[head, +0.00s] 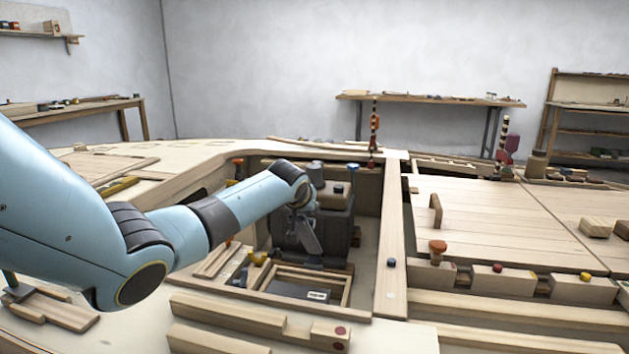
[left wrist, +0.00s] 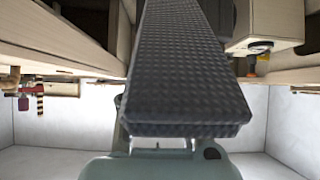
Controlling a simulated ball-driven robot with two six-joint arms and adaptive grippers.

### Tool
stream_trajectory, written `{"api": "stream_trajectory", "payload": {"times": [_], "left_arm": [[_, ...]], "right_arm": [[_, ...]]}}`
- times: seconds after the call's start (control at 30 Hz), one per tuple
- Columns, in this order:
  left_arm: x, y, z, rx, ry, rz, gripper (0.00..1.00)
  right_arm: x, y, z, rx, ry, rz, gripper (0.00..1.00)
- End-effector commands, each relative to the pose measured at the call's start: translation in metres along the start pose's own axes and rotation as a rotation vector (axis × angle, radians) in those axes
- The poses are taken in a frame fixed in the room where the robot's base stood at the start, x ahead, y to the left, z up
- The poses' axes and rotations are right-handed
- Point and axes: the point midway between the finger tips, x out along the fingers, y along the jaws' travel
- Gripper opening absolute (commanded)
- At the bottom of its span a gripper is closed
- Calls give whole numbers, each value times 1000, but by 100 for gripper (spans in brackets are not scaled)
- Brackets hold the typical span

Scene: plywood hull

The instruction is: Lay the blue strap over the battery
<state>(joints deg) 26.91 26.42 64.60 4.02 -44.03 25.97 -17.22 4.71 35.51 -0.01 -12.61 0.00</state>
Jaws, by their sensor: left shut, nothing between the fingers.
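My left arm reaches in from the left in the head view. Its gripper (head: 308,236) is shut and empty, pointing down in front of a dark box (head: 340,222) in the hull recess. In the left wrist view a dark textured finger pad (left wrist: 185,75) fills the middle. Closer to the front, a black block (head: 292,288) with a white label lies inside a wooden frame. I cannot tell for sure which dark body is the battery. I cannot make out the blue strap; my arm and gripper hide part of the recess. My right gripper is not in view.
Wooden walls (head: 391,240) edge the recess. A blue-topped peg (head: 353,170) and a grey cylinder (head: 316,170) stand near the dark box. Flat panels (head: 490,220) are mostly clear.

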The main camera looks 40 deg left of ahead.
Motion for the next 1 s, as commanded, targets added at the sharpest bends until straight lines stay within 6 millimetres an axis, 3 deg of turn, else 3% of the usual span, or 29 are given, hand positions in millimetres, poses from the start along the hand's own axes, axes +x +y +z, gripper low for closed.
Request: {"api": "stream_trajectory", "payload": {"times": [0.03, 0.2, 0.5, 0.8, 1.0], "left_arm": [[-11, 0, 9, 4, 38, 1, 0], [-24, 0, 41, 0, 84, 1, 0], [-35, 0, 97, 1, 82, -2, 0], [-37, 0, 126, -1, 84, -1, 0], [-37, 0, 129, -2, 85, -2, 0]], "right_arm": [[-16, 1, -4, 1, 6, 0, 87], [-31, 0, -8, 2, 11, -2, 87], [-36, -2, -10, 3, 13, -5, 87], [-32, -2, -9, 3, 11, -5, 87], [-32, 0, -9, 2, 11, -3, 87]]}}
